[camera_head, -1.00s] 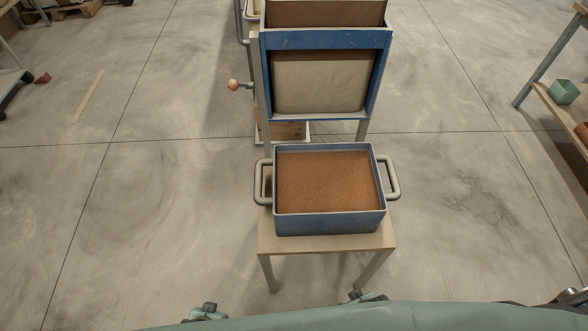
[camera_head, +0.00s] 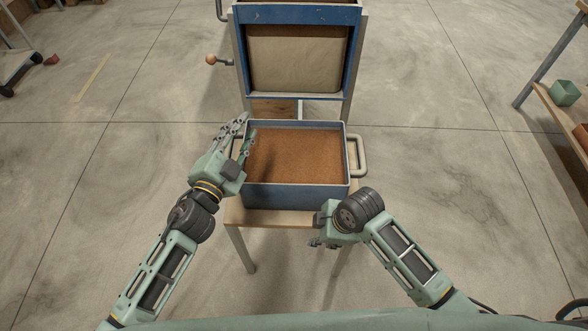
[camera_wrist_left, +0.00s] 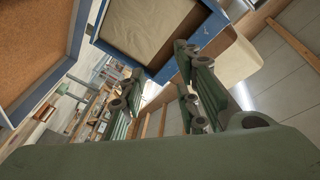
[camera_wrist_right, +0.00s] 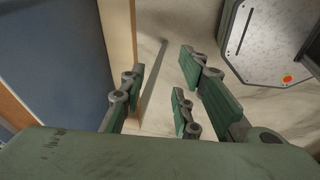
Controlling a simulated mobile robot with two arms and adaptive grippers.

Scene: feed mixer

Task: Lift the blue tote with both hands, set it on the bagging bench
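The blue tote (camera_head: 296,198), filled with brown granular feed, stands level on a small wooden-topped stand (camera_head: 240,215). Its right handle (camera_head: 361,156) is free. Its left handle (camera_head: 236,150) is mostly hidden behind my left gripper. My left gripper (camera_head: 243,126) is open at the tote's left side, with its fingers around or over the handle; I cannot tell contact. Its spread fingers show in the left wrist view (camera_wrist_left: 155,85). My right gripper (camera_head: 322,240) is low at the stand's front right, below the right handle. The right wrist view shows it open and empty (camera_wrist_right: 163,75).
A blue-framed machine (camera_head: 297,98) with a knobbed lever (camera_head: 211,60) stands directly behind the tote. A wooden-topped bench (camera_head: 560,115) with a green container (camera_head: 564,91) is at the right edge. A wheeled cart (camera_head: 15,70) is far left. Floor on both sides is clear.

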